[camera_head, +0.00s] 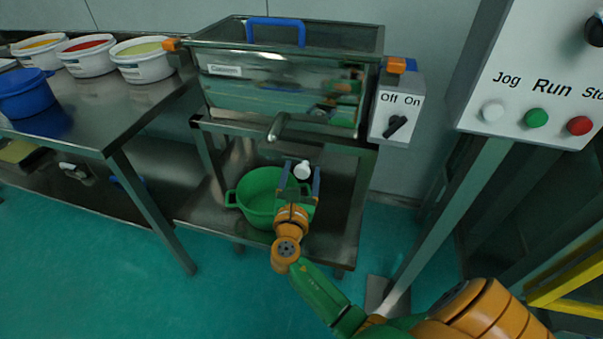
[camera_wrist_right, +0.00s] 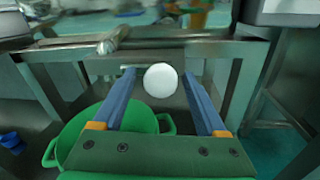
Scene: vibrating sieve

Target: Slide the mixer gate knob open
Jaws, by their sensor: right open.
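A round white knob (camera_head: 303,169) sits below the front edge of the steel sieve machine (camera_head: 222,92) and above a green bucket. It also shows in the right wrist view (camera_wrist_right: 160,80). My right gripper (camera_head: 302,175) is open, with one blue finger on each side of the knob. In the wrist view the knob is between the two finger ends, with a gap on both sides, so the fingers do not appear to touch it. The rod or slide behind the knob is mostly hidden. My left gripper is not in view.
The green bucket (camera_head: 254,193) stands on the lower shelf under the gripper. A metal spout (camera_head: 278,126) sticks out above. An Off/On switch box (camera_head: 398,112) is at the right, near a Jog/Run panel (camera_head: 525,85). A side table (camera_head: 100,117) with tubs is at left.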

